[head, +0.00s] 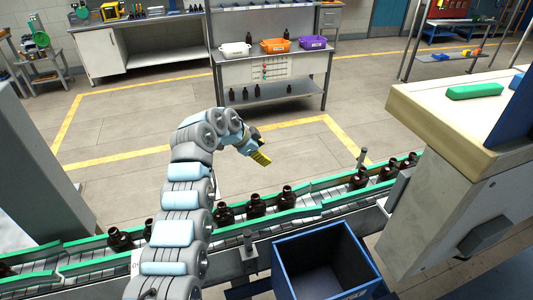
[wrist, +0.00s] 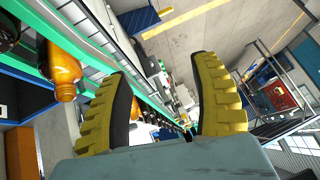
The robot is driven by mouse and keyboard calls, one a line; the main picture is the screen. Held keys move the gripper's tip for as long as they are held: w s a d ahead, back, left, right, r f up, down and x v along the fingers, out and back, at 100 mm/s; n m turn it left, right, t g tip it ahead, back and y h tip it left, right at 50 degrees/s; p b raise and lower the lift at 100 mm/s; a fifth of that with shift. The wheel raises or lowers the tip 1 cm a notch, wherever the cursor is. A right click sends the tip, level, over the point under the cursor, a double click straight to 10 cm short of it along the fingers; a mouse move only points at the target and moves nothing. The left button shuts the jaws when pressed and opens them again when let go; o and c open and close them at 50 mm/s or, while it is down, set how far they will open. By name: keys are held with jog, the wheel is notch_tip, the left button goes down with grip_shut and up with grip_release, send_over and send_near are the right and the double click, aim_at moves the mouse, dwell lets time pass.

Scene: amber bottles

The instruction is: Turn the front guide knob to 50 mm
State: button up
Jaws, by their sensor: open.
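My gripper (head: 262,157) is in the air beyond the conveyor in the head view, with its yellow fingers pointing to the right and down. In the wrist view its two ribbed fingers (wrist: 167,85) are spread with nothing between them. A small grey upright post (head: 248,240) stands at the near guide of the conveyor, well apart from my gripper. Another such post (head: 362,157) stands at the far guide. I cannot tell a knob or any scale marks on either post at this size.
A conveyor (head: 75,268) with green guides carries several amber bottles (head: 256,206). An empty blue bin (head: 322,262) stands in front of it. A large pale machine (head: 430,175) is at the right. Open floor lies behind the conveyor, before a bench with trays (head: 275,45).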

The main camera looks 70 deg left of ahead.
jog(key=shift+w+d+f, duration=0.2)
jog(key=shift+w+f, duration=0.05)
jog(key=shift+w, duration=0.45)
